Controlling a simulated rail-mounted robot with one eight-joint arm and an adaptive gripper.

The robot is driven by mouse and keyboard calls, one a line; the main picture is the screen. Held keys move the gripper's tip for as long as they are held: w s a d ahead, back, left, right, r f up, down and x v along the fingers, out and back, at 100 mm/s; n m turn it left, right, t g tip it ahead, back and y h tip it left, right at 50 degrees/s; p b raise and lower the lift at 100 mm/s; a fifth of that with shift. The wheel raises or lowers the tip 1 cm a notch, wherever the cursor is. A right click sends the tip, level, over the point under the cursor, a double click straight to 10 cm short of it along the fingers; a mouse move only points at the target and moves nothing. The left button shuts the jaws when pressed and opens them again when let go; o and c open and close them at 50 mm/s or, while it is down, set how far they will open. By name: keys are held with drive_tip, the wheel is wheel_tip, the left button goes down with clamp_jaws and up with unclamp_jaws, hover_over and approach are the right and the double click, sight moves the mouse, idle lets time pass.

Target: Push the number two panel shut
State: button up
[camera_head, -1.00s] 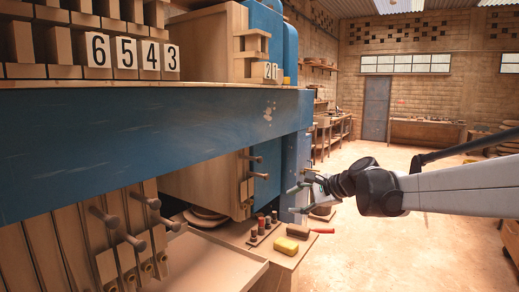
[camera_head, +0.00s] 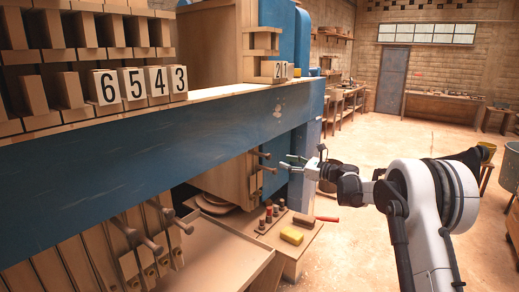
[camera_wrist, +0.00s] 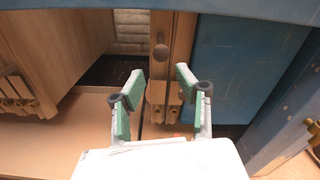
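The number cards 2 (camera_head: 277,70) and 1 (camera_head: 290,70) stand on the far end of the blue beam. Below them, in the head view, thin wooden panels with peg handles (camera_head: 262,155) stand beside a large wooden block. Which of these panels is number two is hard to tell. My gripper (camera_head: 289,163) is just right of these handles, apart from them. In the wrist view my gripper (camera_wrist: 160,82) is open and empty, its green-padded fingers spread. A narrow upright wooden panel with a round knob (camera_wrist: 160,53) shows beyond, between the fingertips.
The blue beam (camera_head: 150,135) runs above the panels. Cards 6, 5, 4 and 3 (camera_head: 140,86) stand on its near part, over several closely grouped panels with pegs (camera_head: 130,245). A tray (camera_head: 225,250) and a small bench with a yellow block (camera_head: 292,236) lie below.

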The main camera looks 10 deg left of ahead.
sight(260, 155)
drive_tip(key=p+x, duration=0.2)
drive_tip(key=x, duration=1.2)
drive_tip(key=shift+w+d+r, duration=0.1)
clamp_jaws()
